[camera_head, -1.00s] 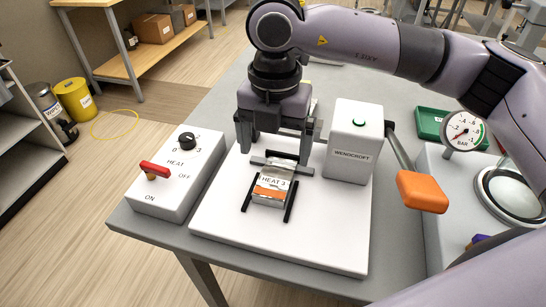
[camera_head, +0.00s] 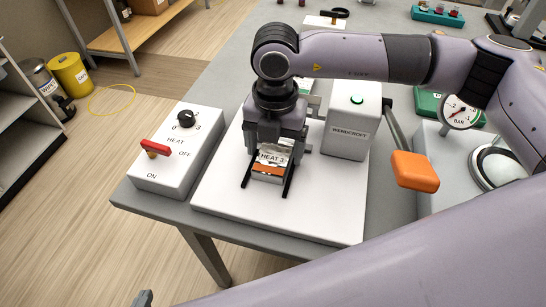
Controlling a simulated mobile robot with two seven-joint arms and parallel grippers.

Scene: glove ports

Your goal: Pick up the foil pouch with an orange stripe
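A white block marked WENOCROFT (camera_head: 350,125) stands close right of the gripper. A heat control box (camera_head: 177,150) with a knob and red switch is to the left. A pressure gauge (camera_head: 460,112) stands at right.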

